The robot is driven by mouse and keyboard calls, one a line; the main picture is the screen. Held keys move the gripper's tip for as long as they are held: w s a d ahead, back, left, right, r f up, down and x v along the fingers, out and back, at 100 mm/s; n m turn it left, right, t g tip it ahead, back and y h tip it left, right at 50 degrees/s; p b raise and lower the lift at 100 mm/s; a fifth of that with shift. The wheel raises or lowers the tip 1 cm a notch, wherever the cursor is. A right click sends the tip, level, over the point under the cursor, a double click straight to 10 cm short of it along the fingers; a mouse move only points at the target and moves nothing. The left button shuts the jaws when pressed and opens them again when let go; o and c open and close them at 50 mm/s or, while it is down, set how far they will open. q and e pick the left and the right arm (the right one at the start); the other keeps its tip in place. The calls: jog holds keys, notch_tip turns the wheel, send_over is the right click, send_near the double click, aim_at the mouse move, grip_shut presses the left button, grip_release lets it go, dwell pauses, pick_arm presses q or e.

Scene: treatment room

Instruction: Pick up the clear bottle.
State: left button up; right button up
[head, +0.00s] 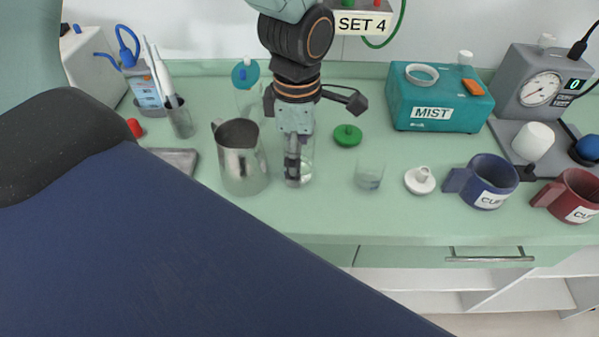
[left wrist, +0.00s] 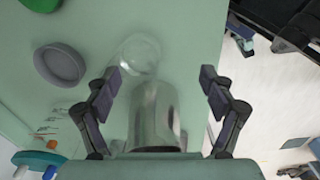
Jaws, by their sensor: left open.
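The clear bottle (head: 307,169) stands on the green counter, partly hidden by my left gripper (head: 293,165), which reaches down onto it from above. In the left wrist view, a clear, shiny cylinder (left wrist: 155,112), apparently the bottle, lies between the spread fingers of my left gripper (left wrist: 160,85). A gap shows at each side, and the gripper is open. The cylinder's near end is cut off by the gripper's own body. My right gripper is in neither view.
A metal pitcher (head: 240,160) stands close left of the bottle. A clear glass (head: 369,174), green lid (head: 347,136) and white lid (head: 420,180) lie to the right, with a blue cup (head: 488,183) beyond. The teal MIST box (head: 440,98) is behind. A navy surface (head: 150,240) fills the front left.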

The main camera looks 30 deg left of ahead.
pick_arm(q)
jog(key=f, duration=0.3)
jog(key=f+b, duration=0.1)
jog(key=shift+s+d+f, duration=0.15)
jog(key=shift+d+f, duration=0.1)
jog(key=shift+d, duration=0.05)
jog(key=shift+a+f, duration=0.2)
jog(key=shift+f, duration=0.05)
jog(key=shift+d+r, duration=0.2)
jog(key=shift+d, duration=0.1)
jog(key=shift+c, duration=1.2)
jog(key=shift+a+f, duration=0.15)
jog(key=shift+a, duration=0.1)
jog(key=c, duration=0.6)
jog(key=shift+d, duration=0.2)
jog(key=c, duration=0.4)
jog(key=shift+a, duration=0.15)
grip_shut()
